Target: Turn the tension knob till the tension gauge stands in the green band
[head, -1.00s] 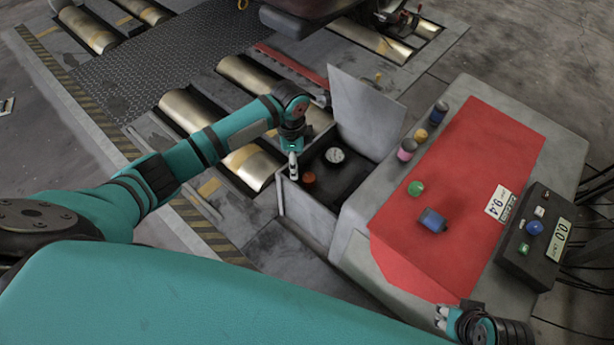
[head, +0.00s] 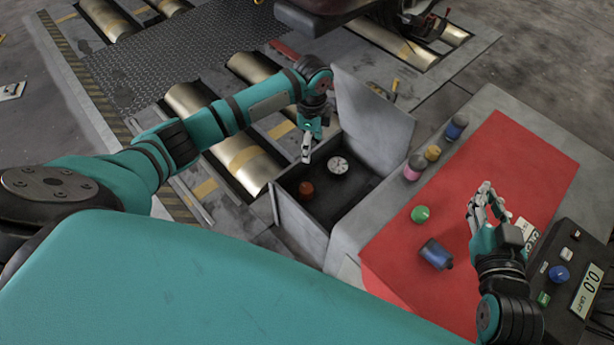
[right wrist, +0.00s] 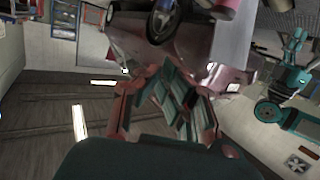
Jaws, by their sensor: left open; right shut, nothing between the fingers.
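The orange-red tension knob (head: 306,190) sits inside the open grey box at the middle of the head view. The round white tension gauge (head: 338,165) is beside it, to the right and further back. Its needle and green band are too small to read. My left gripper (head: 307,150) is open and empty, pointing down at the box, apart from the knob. My right gripper (head: 482,198) is shut and empty above the red mat; its fingers also show in the right wrist view (right wrist: 170,95).
The box's lid (head: 372,110) stands raised behind the gauge. Several cans stand along the mat's far-left edge. A control box (head: 560,262) reading 0.0 is at right.

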